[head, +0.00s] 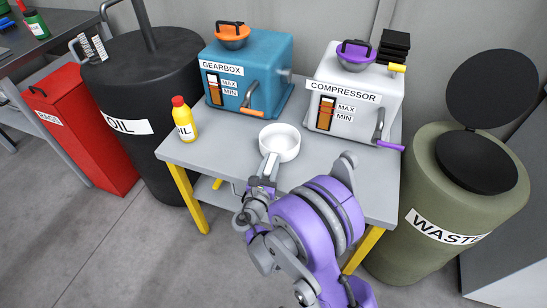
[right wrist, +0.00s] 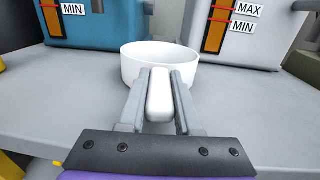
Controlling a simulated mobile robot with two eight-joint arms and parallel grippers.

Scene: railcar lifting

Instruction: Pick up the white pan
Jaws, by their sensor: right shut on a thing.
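The white pan (head: 281,143) is at the front middle of the grey table, its handle pointing toward me. My right gripper (head: 267,177) is shut on the pan's handle. In the right wrist view both fingers of my right gripper (right wrist: 160,95) flank the white handle, and the round pan (right wrist: 150,62) is just beyond them. The pan is upright and looks empty. I cannot tell whether its base touches the table. My left gripper is not in view.
On the table (head: 225,160) stand a blue gearbox (head: 265,65), a white compressor (head: 375,95) and a yellow oil bottle (head: 184,122) with a red cap. A black oil drum (head: 150,75) and red box (head: 80,130) are left, a green waste bin (head: 425,190) right.

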